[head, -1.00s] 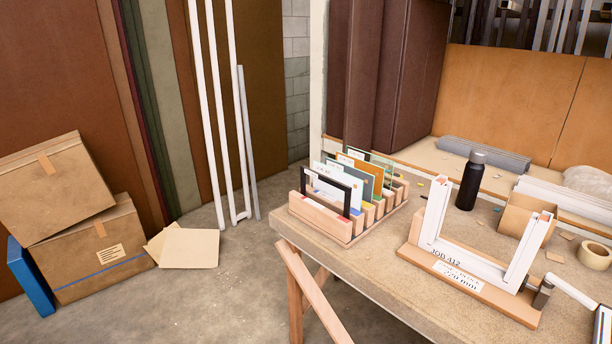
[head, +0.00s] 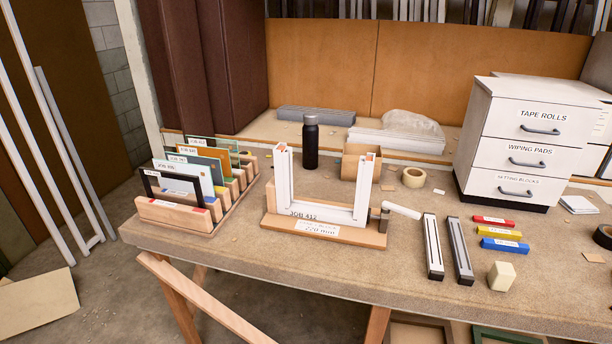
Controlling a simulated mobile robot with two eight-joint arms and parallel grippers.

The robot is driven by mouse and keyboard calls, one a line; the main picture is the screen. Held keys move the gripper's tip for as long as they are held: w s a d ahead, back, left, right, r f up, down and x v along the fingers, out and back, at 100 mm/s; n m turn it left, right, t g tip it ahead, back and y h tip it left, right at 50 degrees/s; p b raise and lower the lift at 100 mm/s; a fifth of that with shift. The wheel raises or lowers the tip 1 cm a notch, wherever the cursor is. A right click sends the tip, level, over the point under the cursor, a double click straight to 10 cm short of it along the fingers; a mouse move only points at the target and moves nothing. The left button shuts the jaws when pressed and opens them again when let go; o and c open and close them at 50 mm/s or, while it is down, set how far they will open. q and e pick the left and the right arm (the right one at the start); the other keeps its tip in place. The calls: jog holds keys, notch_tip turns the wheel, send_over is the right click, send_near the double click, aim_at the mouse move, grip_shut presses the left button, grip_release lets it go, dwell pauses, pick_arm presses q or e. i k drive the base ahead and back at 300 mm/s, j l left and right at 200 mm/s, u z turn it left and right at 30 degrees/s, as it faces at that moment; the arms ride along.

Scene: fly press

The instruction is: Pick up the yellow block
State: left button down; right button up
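The yellow block (head: 499,233) is a small flat bar with a pale label. It lies on the workbench (head: 390,270) at the right, between a red block (head: 493,221) behind it and a blue block (head: 505,245) in front of it. Neither of my grippers shows in the head view.
Two dark-and-white bars (head: 447,249) lie left of the blocks. A cream block (head: 501,276) sits in front. A white drawer cabinet (head: 530,140) stands behind. A white frame (head: 325,214) on a wooden base stands mid-bench, with a card rack (head: 170,213) to its left.

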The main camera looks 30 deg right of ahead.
aim_at(502, 233)
jog(key=z, duration=0.85)
jog(key=l+z, duration=0.2)
jog(key=z, duration=0.2)
jog(key=i+l+z, duration=0.1)
jog(key=z, duration=0.25)
jog(key=i+l+z, duration=0.1)
jog(key=l+z, duration=0.15)
jog(key=z, duration=0.15)
jog(key=i+l, duration=0.45)
jog(key=l, duration=0.2)
